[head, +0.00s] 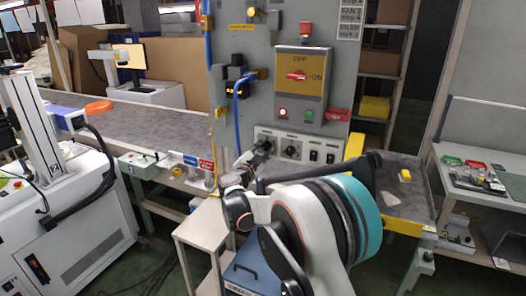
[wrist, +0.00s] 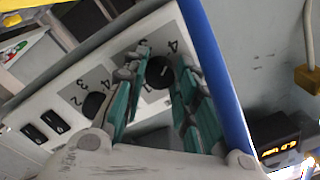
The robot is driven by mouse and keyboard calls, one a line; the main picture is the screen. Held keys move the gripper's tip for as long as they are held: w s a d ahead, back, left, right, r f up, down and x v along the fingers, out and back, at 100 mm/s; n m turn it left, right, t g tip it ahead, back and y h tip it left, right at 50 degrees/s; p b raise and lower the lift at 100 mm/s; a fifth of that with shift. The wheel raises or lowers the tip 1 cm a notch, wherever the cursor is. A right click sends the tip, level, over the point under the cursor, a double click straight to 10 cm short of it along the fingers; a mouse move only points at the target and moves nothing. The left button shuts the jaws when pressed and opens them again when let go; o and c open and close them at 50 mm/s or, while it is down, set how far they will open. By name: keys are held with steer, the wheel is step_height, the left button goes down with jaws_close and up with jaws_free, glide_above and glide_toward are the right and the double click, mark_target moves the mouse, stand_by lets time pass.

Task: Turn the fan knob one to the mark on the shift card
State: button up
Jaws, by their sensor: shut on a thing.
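The switch panel (head: 300,142) is a pale strip low on the grey cabinet, with two black knobs and two rocker switches. My gripper (head: 256,156) is at its left end. In the wrist view, the teal fingers of my gripper (wrist: 160,68) are shut on the left black knob (wrist: 157,74), one finger on each side. Its pointer and part of its dial numbers are hidden. The other fan knob (head: 291,150) is free, and it also shows in the wrist view (wrist: 95,104). The shift card (head: 350,18) is at the top right; its text is small, with "Step 4" faintly readable.
A blue hose (head: 236,105) runs down the cabinet close to my gripper. Above the panel is a yellow ON/OFF box (head: 299,85) with a red handle. Black rocker switches (head: 322,156) sit right of the knobs. A conveyor (head: 150,120) lies left.

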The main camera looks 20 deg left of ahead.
steer(key=shift+f+m, duration=0.1)
steer(key=shift+m, duration=0.5)
steer(key=o, duration=1)
steer(key=shift+o, duration=0.2)
steer(key=s, duration=1.2)
steer(key=shift+a+f, duration=0.3)
